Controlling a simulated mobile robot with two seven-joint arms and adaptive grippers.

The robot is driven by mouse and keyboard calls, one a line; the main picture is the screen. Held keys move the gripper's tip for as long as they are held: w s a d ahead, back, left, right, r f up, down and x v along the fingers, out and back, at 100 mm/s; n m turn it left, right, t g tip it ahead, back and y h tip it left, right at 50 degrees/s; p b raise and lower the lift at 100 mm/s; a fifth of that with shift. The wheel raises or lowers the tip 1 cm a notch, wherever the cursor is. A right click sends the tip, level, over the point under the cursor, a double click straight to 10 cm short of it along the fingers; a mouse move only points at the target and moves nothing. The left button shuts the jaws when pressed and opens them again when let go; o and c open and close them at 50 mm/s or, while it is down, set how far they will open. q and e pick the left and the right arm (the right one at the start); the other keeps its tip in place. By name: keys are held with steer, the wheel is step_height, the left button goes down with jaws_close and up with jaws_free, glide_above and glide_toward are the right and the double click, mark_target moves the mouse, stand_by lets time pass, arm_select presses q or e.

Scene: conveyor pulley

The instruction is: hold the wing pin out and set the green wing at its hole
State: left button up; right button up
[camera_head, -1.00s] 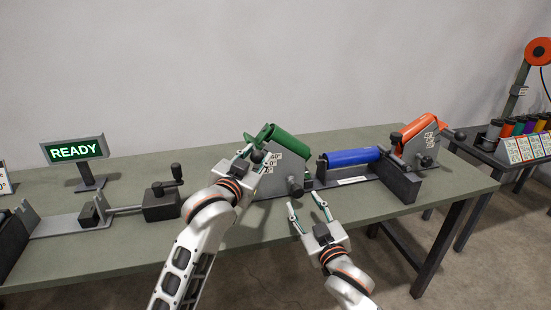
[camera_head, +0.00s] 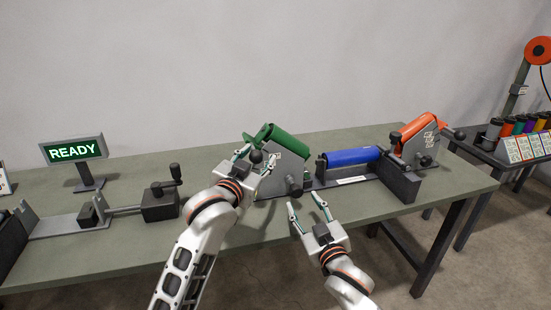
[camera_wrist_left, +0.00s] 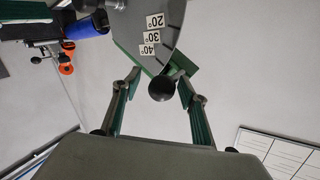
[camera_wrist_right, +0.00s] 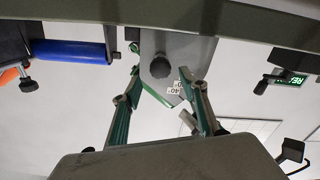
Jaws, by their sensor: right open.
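The green wing (camera_head: 283,140), a green roller on a frame, sits over a grey plate with angle labels (camera_wrist_left: 153,36) at mid-table. A black ball (camera_wrist_left: 161,88) stands between the fingers of my left gripper (camera_head: 252,155), with gaps visible on both sides in the left wrist view. A dark knob (camera_head: 293,186) sticks out of the plate's front, probably the wing pin; it also shows in the right wrist view (camera_wrist_right: 160,67). My right gripper (camera_head: 306,200) is open and empty, short of this knob. The hole itself cannot be made out.
A blue roller (camera_head: 352,157) and dark block (camera_head: 398,181) stand right of the wing, then an orange wing (camera_head: 417,126). A crank box (camera_head: 160,204) and READY sign (camera_head: 75,150) stand left. The table front (camera_head: 130,248) is clear.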

arm_select(q)
steer(key=shift+s+a, duration=0.1)
steer(key=shift+v, duration=3.45)
steer(key=shift+r, duration=0.15)
arm_select(e)
steer(key=shift+s, duration=0.1)
